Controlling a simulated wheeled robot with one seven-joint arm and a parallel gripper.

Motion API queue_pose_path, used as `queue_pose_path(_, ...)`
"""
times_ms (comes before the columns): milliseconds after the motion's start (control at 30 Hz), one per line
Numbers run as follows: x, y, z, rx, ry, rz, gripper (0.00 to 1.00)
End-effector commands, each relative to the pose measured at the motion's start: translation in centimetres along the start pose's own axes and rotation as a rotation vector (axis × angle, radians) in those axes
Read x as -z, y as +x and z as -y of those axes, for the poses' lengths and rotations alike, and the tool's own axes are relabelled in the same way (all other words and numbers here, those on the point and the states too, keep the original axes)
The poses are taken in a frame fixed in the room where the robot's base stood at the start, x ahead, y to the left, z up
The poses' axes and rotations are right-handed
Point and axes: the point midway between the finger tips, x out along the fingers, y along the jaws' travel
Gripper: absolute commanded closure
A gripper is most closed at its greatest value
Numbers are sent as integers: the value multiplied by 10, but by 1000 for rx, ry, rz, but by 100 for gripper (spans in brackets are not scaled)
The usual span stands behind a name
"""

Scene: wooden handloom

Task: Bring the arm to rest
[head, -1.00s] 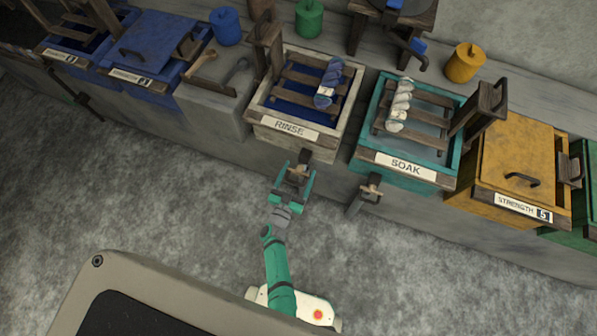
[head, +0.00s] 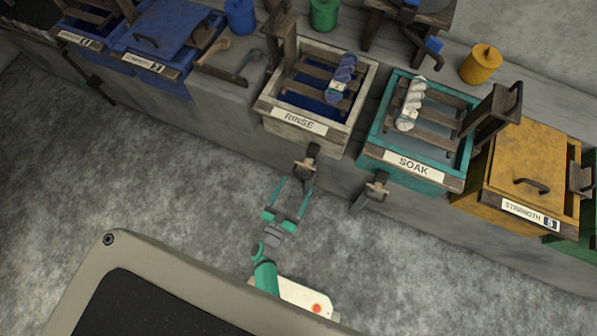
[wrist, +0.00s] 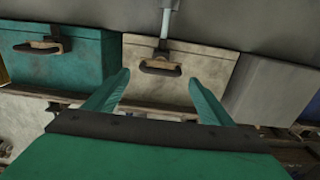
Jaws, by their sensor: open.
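My gripper (head: 291,198) is open and empty, with its two green fingers apart, in front of the RINSE box and over the grey floor. The pale wooden RINSE box (head: 296,122) has a dark wooden handle (head: 306,164) low on its front, just beyond my fingertips and apart from them. In the wrist view my fingers (wrist: 162,82) spread below the pale box (wrist: 185,88) and its handle (wrist: 160,66). My green arm (head: 264,276) is bent back close to my body.
The teal SOAK box (head: 405,170) stands right of RINSE, with a yellow lidded box (head: 520,165) beyond it. A blue lidded box (head: 165,40) is at the left. The floor (head: 150,190) is clear.

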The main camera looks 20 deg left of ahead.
Motion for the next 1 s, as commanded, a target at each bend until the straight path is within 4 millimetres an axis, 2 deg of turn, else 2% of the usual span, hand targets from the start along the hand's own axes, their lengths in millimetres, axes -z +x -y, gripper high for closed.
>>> queue_pose_path(133,0,-6,0,0,1,0,24)
queue_pose_path(767,2,-9,-1,1,4,0,24)
queue_pose_path(867,8,-18,-6,7,20,3,24)
queue_pose_path(1000,31,-44,-20,25,59,11,24)
